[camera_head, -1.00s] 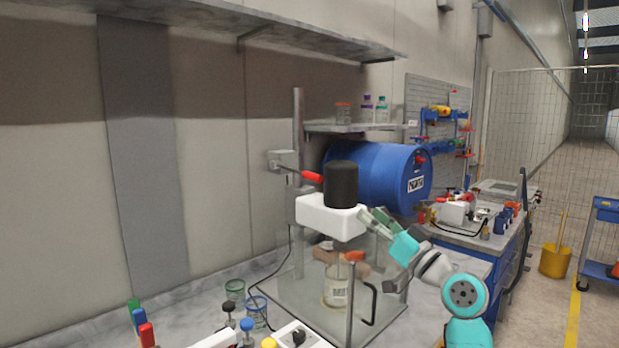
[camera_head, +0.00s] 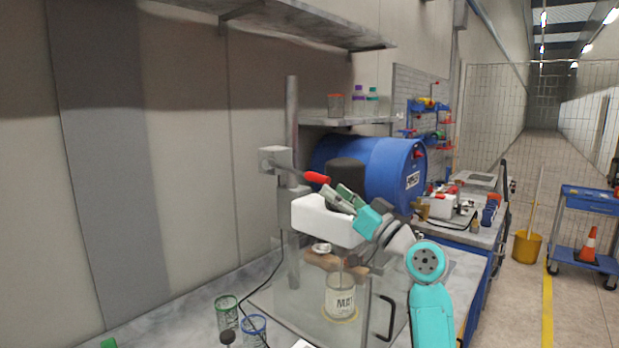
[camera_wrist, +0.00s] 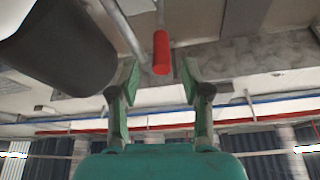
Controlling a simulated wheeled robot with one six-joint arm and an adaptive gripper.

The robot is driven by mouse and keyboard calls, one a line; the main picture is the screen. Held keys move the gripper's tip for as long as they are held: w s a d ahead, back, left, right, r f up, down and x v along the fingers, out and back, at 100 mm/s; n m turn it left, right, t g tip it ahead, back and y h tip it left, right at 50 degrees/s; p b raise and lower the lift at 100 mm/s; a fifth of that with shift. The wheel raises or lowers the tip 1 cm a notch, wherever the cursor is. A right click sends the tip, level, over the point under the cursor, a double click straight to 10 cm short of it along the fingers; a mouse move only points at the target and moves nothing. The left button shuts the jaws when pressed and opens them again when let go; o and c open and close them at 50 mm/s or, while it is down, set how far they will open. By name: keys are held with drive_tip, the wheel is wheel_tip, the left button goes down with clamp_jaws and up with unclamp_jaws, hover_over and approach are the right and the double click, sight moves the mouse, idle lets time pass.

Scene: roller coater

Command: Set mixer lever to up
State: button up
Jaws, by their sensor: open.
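The mixer lever is a thin rod with a red grip (camera_head: 316,178). It slopes down to the right from a grey box (camera_head: 277,158) on the mixer's upright post. My gripper (camera_head: 335,191) is close to the red grip, in front of the black motor (camera_head: 346,172) and above the white mixer head (camera_head: 326,219). In the wrist view the red grip (camera_wrist: 161,53) lies in line with the gap between my open fingertips (camera_wrist: 160,72), slightly beyond them. The fingers do not appear closed on it. The black motor (camera_wrist: 65,45) is at the left there.
A glass enclosure with a black handle (camera_head: 387,318) stands below the mixer head, with a labelled container (camera_head: 340,296) inside. A blue drum (camera_head: 385,165) is behind the motor. A shelf (camera_head: 345,124) with bottles is above. Glass beakers (camera_head: 252,328) stand at lower left.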

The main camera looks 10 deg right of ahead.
sight(314, 176)
drive_tip(key=x, duration=0.7)
drive_tip(key=shift+s, duration=0.1)
clamp_jaws()
